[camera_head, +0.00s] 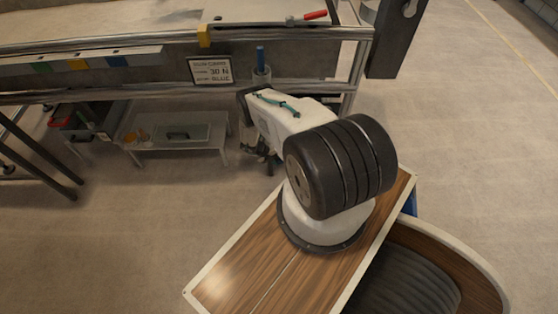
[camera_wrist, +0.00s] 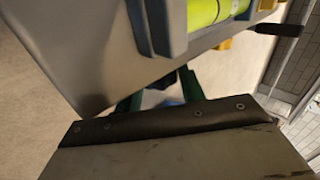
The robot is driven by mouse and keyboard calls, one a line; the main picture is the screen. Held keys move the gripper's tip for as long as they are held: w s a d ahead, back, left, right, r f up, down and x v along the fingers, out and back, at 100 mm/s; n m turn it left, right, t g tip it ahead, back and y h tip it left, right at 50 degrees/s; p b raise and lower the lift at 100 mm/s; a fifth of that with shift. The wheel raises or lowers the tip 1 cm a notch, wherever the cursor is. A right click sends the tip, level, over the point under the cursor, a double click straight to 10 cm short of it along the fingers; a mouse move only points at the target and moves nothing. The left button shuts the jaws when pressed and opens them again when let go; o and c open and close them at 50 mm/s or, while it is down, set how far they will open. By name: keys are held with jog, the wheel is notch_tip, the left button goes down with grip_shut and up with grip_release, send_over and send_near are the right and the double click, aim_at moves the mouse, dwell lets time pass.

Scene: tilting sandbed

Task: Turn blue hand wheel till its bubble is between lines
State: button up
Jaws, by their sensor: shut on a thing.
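My gripper (camera_wrist: 160,97) shows in the wrist view as two dark green fingers, partly hidden by grey metal parts. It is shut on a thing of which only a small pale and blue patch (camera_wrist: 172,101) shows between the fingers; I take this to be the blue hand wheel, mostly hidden. A yellow-green level vial (camera_wrist: 207,12) lies in a grey holder at the top of the wrist view.
The sandbed's metal rail (camera_head: 120,92) runs across the head view, with a printed sign (camera_head: 210,71). A red handle (camera_head: 315,15) lies on the bed's top. A low grey table (camera_head: 205,143) and a dark bin (camera_head: 75,122) stand below. Floor at right is clear.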

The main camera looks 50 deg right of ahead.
jog(key=shift+a, duration=0.1)
jog(key=o, duration=0.9)
jog(key=shift+o, duration=0.2)
jog(key=shift+w+r, duration=0.1)
jog(key=v, duration=0.7)
jog(key=shift+r, duration=0.25)
jog(key=shift+w+a, duration=0.15)
